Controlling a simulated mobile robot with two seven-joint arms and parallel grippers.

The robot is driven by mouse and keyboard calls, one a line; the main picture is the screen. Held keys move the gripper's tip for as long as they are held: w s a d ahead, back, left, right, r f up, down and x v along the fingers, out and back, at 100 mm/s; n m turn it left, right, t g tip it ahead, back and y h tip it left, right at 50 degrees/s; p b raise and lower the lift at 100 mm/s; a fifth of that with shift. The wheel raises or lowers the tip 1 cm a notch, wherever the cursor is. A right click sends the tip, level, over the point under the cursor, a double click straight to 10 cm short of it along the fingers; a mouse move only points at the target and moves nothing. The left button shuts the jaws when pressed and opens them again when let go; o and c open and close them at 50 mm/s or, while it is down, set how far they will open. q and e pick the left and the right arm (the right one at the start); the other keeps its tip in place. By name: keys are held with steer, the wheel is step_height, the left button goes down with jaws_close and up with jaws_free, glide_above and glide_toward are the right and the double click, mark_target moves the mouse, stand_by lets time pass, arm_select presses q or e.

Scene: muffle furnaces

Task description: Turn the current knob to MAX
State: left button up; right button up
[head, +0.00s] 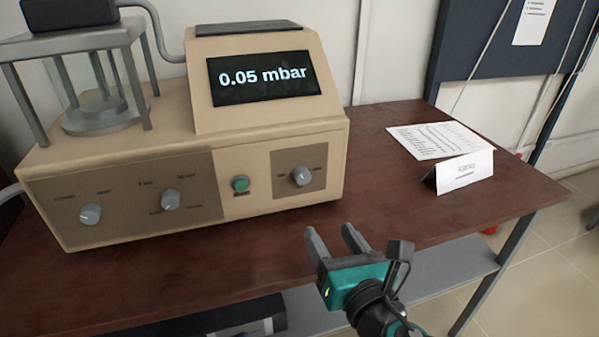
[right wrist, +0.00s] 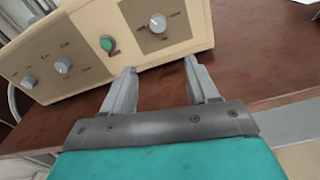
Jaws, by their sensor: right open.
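A beige machine (head: 240,135) stands on the brown table, its display reading 0.05 mbar. Its front has three grey knobs: a left knob (head: 90,214), a middle knob (head: 170,200) and a right knob (head: 301,175) on its own brown panel. The knob labels are too small to read, so I cannot tell which one is the current knob. My right gripper (head: 332,240) is open and empty, in front of and below the right knob, apart from it. In the right wrist view the right knob (right wrist: 158,23) lies beyond the open fingers (right wrist: 160,82). My left gripper is not in view.
A green button (head: 240,184) sits left of the right knob. A glass chamber (head: 98,105) in a metal frame stands on the machine's left. A folded white card (head: 465,172) and a printed sheet (head: 437,140) lie on the right of the table (head: 390,205), which is otherwise clear there.

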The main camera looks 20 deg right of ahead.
mark_target(304, 179)
steer(key=shift+n+t, duration=0.3)
steer(key=shift+n, duration=0.3)
steer(key=w, duration=0.4)
steer(key=w+r, duration=0.1)
steer(key=w, duration=0.8)
steer(key=shift+w+a+r, duration=0.1)
steer(key=shift+r, duration=0.05)
steer(key=shift+c, duration=0.2)
steer(key=shift+c, duration=0.8)
steer(key=c, duration=0.8)
steer(key=shift+c, duration=0.2)
